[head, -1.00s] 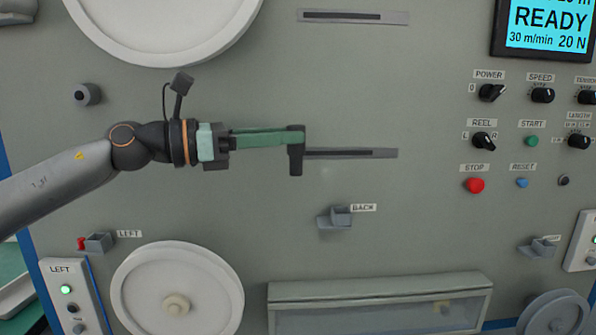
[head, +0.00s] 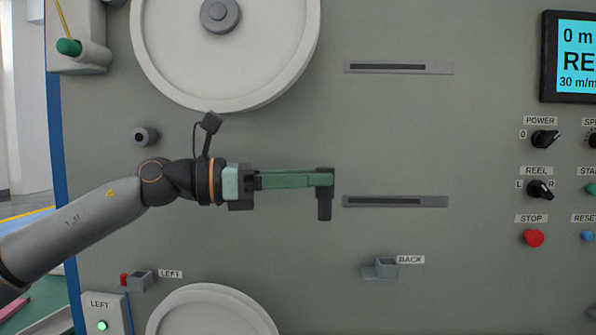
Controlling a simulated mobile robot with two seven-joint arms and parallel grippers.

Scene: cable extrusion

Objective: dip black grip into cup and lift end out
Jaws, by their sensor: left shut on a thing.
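My left gripper (head: 300,181) reaches in from the left with long green fingers, level in front of the grey panel. It is shut on a black grip (head: 324,207), which hangs upright below the fingertips, just left of the lower dark slot. A small grey cup-like holder (head: 386,267) labelled BACK is on the panel below and right of the grip, apart from it. A similar grey holder (head: 141,281) labelled LEFT, with a red piece beside it, is at the lower left. I cannot tell which one is the task's cup. My right gripper is not in view.
A large pale reel (head: 160,60) is above my arm, and another reel (head: 212,315) is below. A green-tipped fitting (head: 69,47) with a yellow cable is at the upper left. Knobs and a red STOP button (head: 533,238) are at the right.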

